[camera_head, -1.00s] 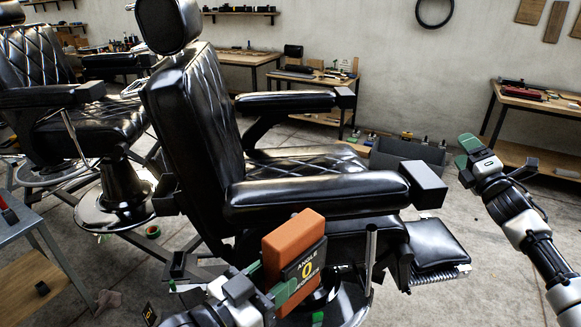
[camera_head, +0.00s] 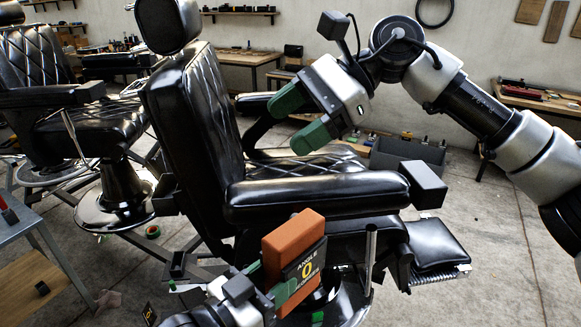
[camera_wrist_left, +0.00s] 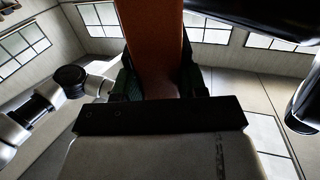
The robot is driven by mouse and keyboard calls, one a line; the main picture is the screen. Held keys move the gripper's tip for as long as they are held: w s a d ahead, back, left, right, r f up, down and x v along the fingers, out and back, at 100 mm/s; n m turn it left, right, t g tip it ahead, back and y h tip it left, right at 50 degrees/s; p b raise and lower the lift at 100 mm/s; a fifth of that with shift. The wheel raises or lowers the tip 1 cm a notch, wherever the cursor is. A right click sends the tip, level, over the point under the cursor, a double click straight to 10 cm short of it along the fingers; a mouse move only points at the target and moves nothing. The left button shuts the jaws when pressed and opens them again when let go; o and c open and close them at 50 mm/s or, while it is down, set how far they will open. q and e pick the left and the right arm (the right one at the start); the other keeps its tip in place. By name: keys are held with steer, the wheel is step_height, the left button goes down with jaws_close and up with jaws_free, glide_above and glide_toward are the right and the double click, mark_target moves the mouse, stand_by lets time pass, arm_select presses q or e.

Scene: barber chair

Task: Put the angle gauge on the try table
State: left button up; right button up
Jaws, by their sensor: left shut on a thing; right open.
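The angle gauge (camera_head: 293,243) is an orange block with a black label reading "ANGLE" and a yellow 0. It stands tilted at the bottom centre of the head view, in front of the barber chair (camera_head: 315,193). My left gripper (camera_head: 268,284) is shut on its lower part. In the left wrist view the orange gauge (camera_wrist_left: 155,40) rises between the green fingers. My right gripper (camera_head: 302,118) is open and empty, raised over the chair seat with its green fingers apart. Several tables are in view; I cannot tell which is the try table.
A grey metal table (camera_head: 22,238) is at the left edge. A second barber chair (camera_head: 75,115) stands behind it. Wooden tables line the back wall, one at right (camera_head: 540,101). A grey bin (camera_head: 408,158) sits behind the chair. Floor at lower right is clear.

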mark_target(290, 228)
arm_select(q)
steer(key=shift+a, duration=0.2)
steer(key=shift+s+d+r, duration=0.1)
arm_select(e)
steer(key=s+f+n+t+h, duration=0.1)
steer(key=h, duration=0.2)
steer(key=s+f+t+h, duration=0.1)
steer(key=s+f+h, duration=0.1)
steer(key=h, duration=0.2)
steer(key=s+f+n+t+h, duration=0.1)
steer(key=f+h, duration=0.1)
steer(key=h, duration=0.1)
steer(key=shift+s+a+f+n+t+h, duration=0.1)
steer(key=shift+s+a+n+t+h, duration=0.05)
steer(key=shift+s+n+t+h, duration=0.2)
step_height(290, 228, down, 12)
steer(key=shift+r, duration=0.15)
arm_select(q)
steer(key=shift+d, duration=0.1)
arm_select(e)
steer(key=c, duration=1.1)
arm_select(q)
steer(key=o, duration=1.1)
arm_select(e)
steer(key=shift+c, duration=0.2)
